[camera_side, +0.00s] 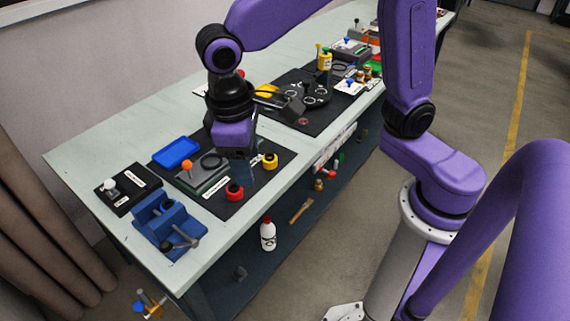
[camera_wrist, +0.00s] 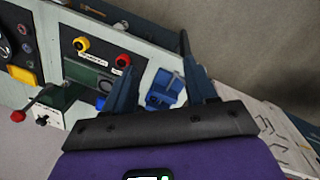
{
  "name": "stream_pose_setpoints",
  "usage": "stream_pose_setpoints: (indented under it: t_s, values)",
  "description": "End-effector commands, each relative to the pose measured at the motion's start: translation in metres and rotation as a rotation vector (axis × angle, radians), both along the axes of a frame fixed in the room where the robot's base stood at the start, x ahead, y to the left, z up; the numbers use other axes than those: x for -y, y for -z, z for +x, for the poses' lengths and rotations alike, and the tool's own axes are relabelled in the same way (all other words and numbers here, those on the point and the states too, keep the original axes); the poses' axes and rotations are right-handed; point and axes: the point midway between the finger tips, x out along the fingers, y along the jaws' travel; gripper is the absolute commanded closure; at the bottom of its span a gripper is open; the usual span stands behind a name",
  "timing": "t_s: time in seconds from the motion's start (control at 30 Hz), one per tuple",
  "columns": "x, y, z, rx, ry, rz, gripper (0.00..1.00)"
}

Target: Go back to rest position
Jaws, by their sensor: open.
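My gripper (camera_side: 238,165) is above the near part of the workbench (camera_side: 95,150), over the dark mat with the pump fixture. Its fingers point down and hold nothing that I can see. In the wrist view my gripper (camera_wrist: 158,80) has its two dark fingers spread well apart, with the blue vise between them in the background. In the side view the gripper partly hides the mat behind it.
A white bottle (camera_side: 268,235) stands on the lower shelf.

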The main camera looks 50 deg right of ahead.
Motion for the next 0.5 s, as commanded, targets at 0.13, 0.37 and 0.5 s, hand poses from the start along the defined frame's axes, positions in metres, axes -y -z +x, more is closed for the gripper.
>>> stream_pose_setpoints:
  t_s: [0.13, 0.37, 0.5]
  values:
    - [0.052, -0.002, -0.043, -0.01, -0.159, 0.051, 0.44]
    - [0.121, 0.008, -0.104, -0.015, -0.389, 0.117, 0.44]
    - [0.147, 0.017, -0.128, -0.013, -0.482, 0.142, 0.44]
